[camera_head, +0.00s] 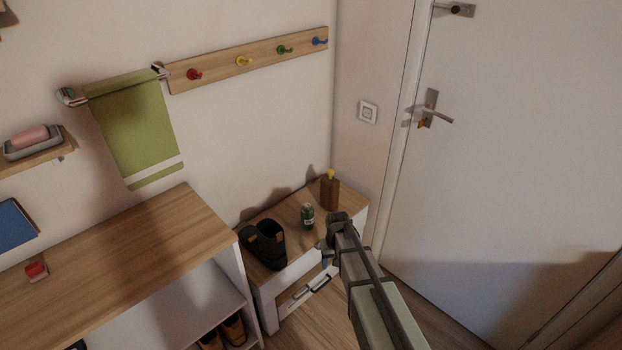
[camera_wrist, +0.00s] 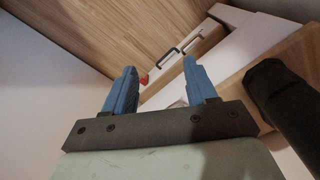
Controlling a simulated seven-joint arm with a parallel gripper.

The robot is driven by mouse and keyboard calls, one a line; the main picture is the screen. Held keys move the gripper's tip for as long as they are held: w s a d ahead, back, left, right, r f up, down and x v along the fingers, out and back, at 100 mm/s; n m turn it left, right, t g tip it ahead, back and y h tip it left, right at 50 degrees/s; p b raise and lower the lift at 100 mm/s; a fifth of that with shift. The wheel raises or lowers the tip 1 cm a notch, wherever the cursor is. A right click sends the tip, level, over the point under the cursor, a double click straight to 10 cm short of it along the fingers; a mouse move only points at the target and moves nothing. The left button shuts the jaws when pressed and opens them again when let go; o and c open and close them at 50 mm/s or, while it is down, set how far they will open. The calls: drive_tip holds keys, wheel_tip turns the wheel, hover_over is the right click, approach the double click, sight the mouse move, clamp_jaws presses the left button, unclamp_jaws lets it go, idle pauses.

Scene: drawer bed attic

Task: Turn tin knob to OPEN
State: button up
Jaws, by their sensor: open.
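My gripper (camera_head: 327,258) is in front of the low bench's front face, its fingers partly hidden by my arm. In the wrist view its two blue fingers (camera_wrist: 160,68) are apart, with nothing held between them. A small red part (camera_wrist: 144,79) shows just beside the left fingertip in the wrist view; I cannot tell whether it is the tin's knob. No knob with an OPEN mark can be made out. A small green container with a pale top (camera_head: 307,216) stands on the bench; I cannot tell if it is the tin.
A dark handle (camera_wrist: 168,58) is near the fingers. A wooden-topped shelf unit (camera_head: 130,255) stands left, a white door (camera_head: 510,150) right.

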drive_tip(key=w+a+r+n+t, duration=0.1)
drive_tip(key=w+a+r, duration=0.2)
drive_tip(key=w+r, duration=0.55)
drive_tip(key=w+a+r+n+t, duration=0.1)
drive_tip(key=w+a+r, duration=0.4)
drive_tip(key=w, duration=0.7)
wheel_tip(320, 180, up, 3)
drive_tip(key=n+g+y, duration=0.1)
drive_tip(key=n, duration=0.6)
hover_over(307, 205)
drive_tip(key=d, duration=0.2)
drive_tip(key=f, duration=0.4)
drive_tip(key=a+f, duration=0.1)
drive_tip(key=f, duration=0.8)
drive_tip(key=shift+w+a+f, duration=0.15)
drive_tip(key=shift+a+f, duration=0.05)
drive_tip(key=shift+a, duration=0.15)
drive_tip(key=c, duration=1.1)
drive_tip(key=o, duration=0.4)
drive_tip(key=shift+c, duration=1)
